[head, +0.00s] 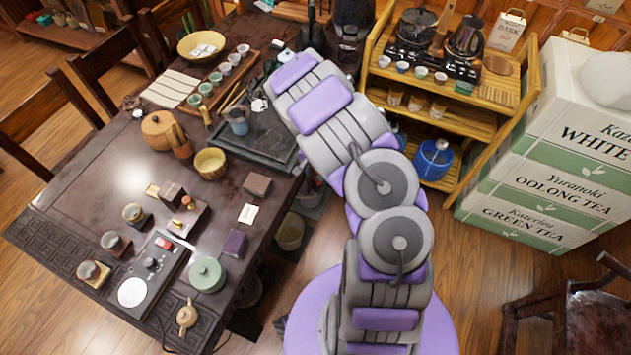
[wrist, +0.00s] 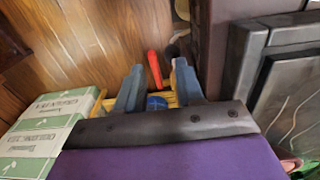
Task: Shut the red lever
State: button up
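A red lever (wrist: 154,69) shows in the wrist view, upright in the picture just beyond my fingertips. I cannot make out what it is fixed to or whether it is touched. My gripper (wrist: 158,76) is open, with its two blue-grey fingers apart, and nothing is clearly held. The lower end of the lever lies between the fingers in the picture. A blue round part (wrist: 157,102) with crossing lines shows lower in the gap. I cannot find the red lever in the head view, where my arm hides my fingers.
A dark table (head: 95,190) with tea ware fills the left. A bamboo shelf (head: 455,118) holds cups, a stove and a blue canister (head: 433,160). Tea boxes (head: 545,185) stand at right; some show in the wrist view (wrist: 45,125). A black tray (wrist: 290,95) is at right.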

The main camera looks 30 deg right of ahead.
jog(key=shift+d+f+b, duration=0.15)
jog(key=shift+f+b, duration=0.25)
jog(key=shift+f, duration=1.9)
jog(key=shift+c, duration=0.6)
jog(key=shift+d+f, duration=0.1)
jog(key=shift+d, duration=0.65)
jog(key=c, duration=0.3)
jog(key=shift+d, duration=0.35)
grip_shut()
jog(key=shift+s+a, duration=0.1)
jog(key=shift+a, duration=0.4)
